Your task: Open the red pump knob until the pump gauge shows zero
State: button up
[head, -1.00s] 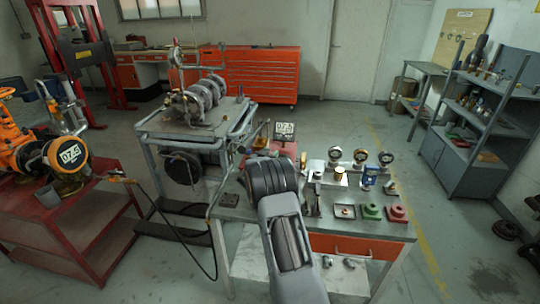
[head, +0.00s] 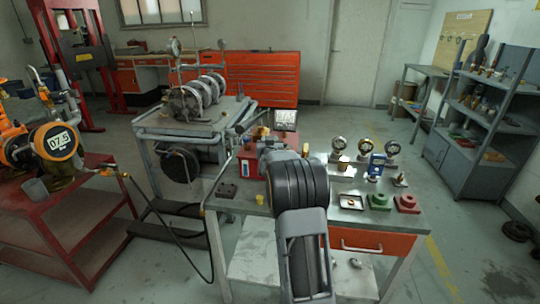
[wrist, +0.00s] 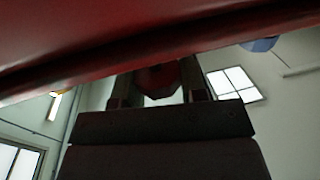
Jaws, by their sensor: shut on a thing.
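In the wrist view my gripper (wrist: 157,88) has its two fingers on either side of a small rounded red piece (wrist: 158,80), which I take to be the red knob. A broad red surface crosses the top of that view, just above the fingers. In the head view the gripper and knob are hidden behind my arm, close to a red box (head: 248,165) on the workbench. A round black display in an orange rim (head: 60,140) at the left reads 07.5.
The workbench (head: 330,214) carries several round gauges (head: 339,145), a green block (head: 379,202) and a red block (head: 407,204) right of my arm. A grey metal stand (head: 195,130) with a valve assembly is behind left. A black hose (head: 165,225) hangs at left.

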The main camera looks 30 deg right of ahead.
jog(key=shift+d+f+n+t+y+b, duration=0.15)
jog(key=shift+n+t+y+b, duration=0.1)
jog(key=shift+n+y+b, duration=0.3)
jog(key=shift+a+f+n+t+y+b, duration=0.1)
jog(key=shift+n+t+y+b, duration=0.2)
jog(key=shift+b, duration=0.35)
jog(key=shift+r+n+t+y+b, duration=0.25)
jog(key=shift+n+y+b, duration=0.15)
jog(key=shift+y, duration=0.65)
jog(key=o, duration=0.9)
jog(key=shift+o, duration=0.2)
jog(key=v, duration=1.4)
jog(key=shift+f, duration=0.15)
jog(key=shift+w, duration=0.1)
